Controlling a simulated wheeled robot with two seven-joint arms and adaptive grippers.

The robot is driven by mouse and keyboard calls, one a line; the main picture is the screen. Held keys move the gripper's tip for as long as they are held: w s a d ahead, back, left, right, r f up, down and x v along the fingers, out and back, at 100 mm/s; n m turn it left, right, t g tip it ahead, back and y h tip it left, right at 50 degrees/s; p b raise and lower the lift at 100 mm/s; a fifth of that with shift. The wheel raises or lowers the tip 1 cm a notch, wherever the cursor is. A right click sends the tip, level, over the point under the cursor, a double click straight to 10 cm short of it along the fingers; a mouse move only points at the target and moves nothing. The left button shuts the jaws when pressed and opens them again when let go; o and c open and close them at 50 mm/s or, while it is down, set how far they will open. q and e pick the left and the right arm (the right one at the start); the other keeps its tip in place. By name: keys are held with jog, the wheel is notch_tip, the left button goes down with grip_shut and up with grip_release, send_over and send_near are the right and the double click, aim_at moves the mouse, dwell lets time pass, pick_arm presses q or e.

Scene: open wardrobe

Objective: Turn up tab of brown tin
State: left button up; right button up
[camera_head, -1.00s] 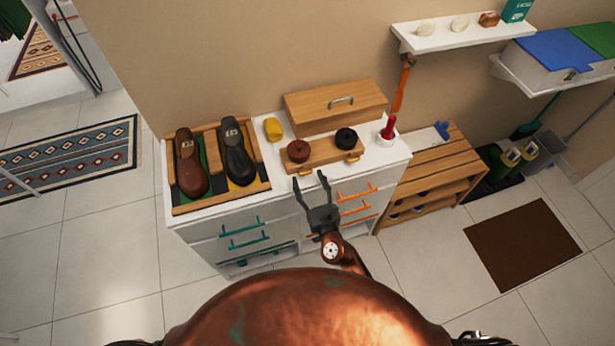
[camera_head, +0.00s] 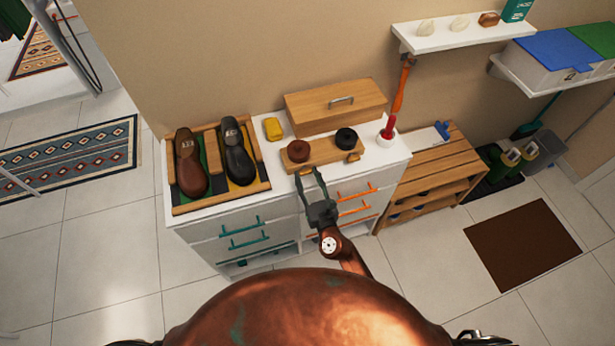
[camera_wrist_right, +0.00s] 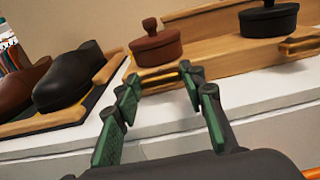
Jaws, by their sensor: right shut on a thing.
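The brown tin (camera_head: 298,150) with its round lid stands on the left of a wooden stand on the white cabinet; it also shows in the right wrist view (camera_wrist_right: 157,47). A wooden-coloured tab (camera_wrist_right: 160,79) sits at the stand's front edge below the brown tin. My right gripper (camera_head: 308,172) is at the cabinet's front edge with its fingertips on either side of this tab, shut on it. In the right wrist view the fingers (camera_wrist_right: 160,84) partly hide the tab, and I cannot tell its tilt. My left gripper is not in view.
A black tin (camera_head: 346,136) stands right of the brown one, with its own tab (camera_head: 354,157) in front. A wooden box (camera_head: 335,105) is behind. Shoes (camera_head: 236,155) lie in a tray to the left; a red-handled item (camera_head: 389,128) stands to the right. Drawer handles (camera_head: 356,191) jut out below.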

jog(key=shift+c, duration=0.7)
jog(key=shift+m, duration=0.4)
jog(key=m+b, duration=0.1)
jog(key=m, duration=0.1)
jog(key=shift+f+m+b, duration=0.1)
jog(key=shift+m+b, duration=0.2)
jog(key=shift+b, duration=0.05)
jog(key=shift+m+b, duration=0.7)
jog(key=shift+m, duration=1.2)
jog(key=o, duration=1.2)
jog(key=shift+c, duration=0.2)
jog(key=shift+d, duration=0.1)
